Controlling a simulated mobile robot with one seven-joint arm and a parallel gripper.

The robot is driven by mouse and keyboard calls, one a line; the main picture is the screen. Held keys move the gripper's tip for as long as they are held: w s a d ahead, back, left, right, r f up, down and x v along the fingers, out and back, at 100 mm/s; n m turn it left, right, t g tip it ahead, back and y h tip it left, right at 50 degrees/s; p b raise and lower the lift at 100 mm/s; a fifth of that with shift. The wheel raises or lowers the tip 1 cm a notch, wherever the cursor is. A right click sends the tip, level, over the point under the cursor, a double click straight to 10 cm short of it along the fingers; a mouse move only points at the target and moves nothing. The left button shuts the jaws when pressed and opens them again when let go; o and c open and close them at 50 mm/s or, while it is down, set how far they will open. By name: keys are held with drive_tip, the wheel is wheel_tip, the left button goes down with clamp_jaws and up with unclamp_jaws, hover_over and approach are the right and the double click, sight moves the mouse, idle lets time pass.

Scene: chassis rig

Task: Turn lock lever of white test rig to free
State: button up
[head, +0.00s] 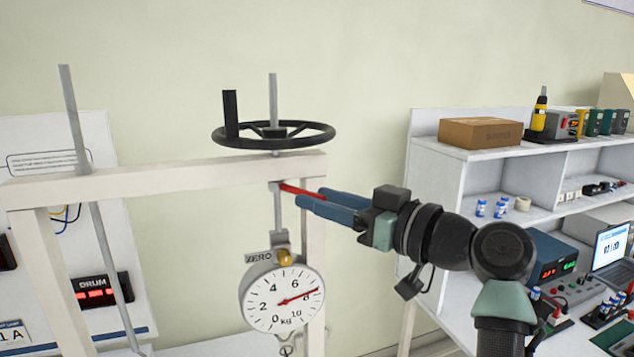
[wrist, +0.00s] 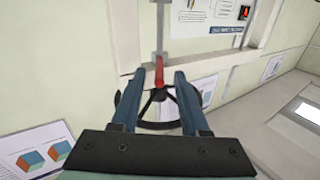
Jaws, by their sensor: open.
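The white test rig (head: 150,178) stands at the left in the head view, with its top beam level. Its red lock lever (head: 292,188) sticks out to the right and slightly down from the rod just under the beam. In the wrist view the red lever (wrist: 159,74) lies between my two blue fingers, with a gap on each side. My gripper (head: 310,198) is open at the lever's outer end, which its fingers partly hide in the head view. The wrist view also shows my gripper (wrist: 156,80) holding nothing.
A black handwheel (head: 312,137) sits above the beam, close over my fingers. A round dial scale (head: 265,308) hangs below, its red needle near 8. A grey rod (head: 72,120) leans at the left. White shelves (head: 430,150) with a cardboard box (head: 480,132) stand right.

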drive_tip(key=shift+x, duration=0.85)
drive_tip(key=shift+d, duration=0.1)
clamp_jaws()
idle(0.7)
